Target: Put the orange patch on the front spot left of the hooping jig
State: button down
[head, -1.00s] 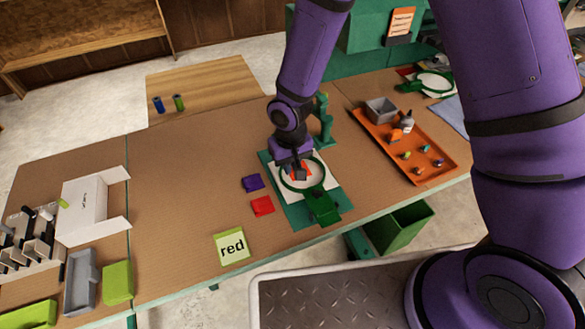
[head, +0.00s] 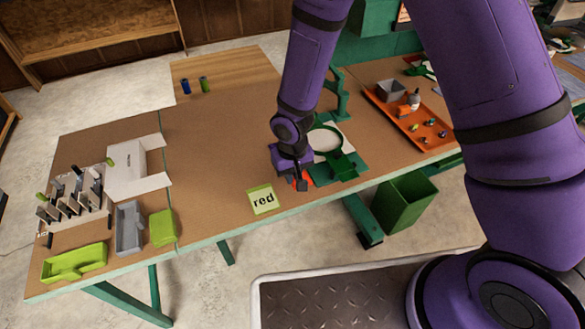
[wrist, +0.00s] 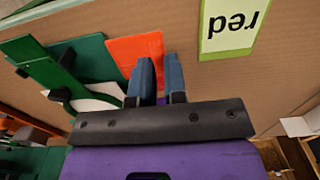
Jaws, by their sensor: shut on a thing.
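The orange patch (wrist: 133,52) is at my gripper's fingertips in the wrist view; part of it is behind the fingers. It also shows as a small orange piece in the head view (head: 305,178). My gripper (wrist: 161,78) is shut on the patch, low over the table just left of the hooping jig's front part. It also shows in the head view (head: 301,186). The green hooping jig (head: 345,168) has a green hoop (head: 311,139) with a white inside. Whether the patch touches the table I cannot tell.
A card reading "red" (head: 262,200) lies front left of my gripper. An orange tray (head: 401,122) with small things stands right of the jig. A white box (head: 133,168) and holders stand far left. The table between them and the card is clear.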

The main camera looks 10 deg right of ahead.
jog(key=shift+f, duration=0.3)
jog(key=shift+f, duration=0.15)
jog(key=shift+f, duration=1.6)
jog(key=c, duration=1.1)
grip_release()
jog(key=shift+r, duration=3.5)
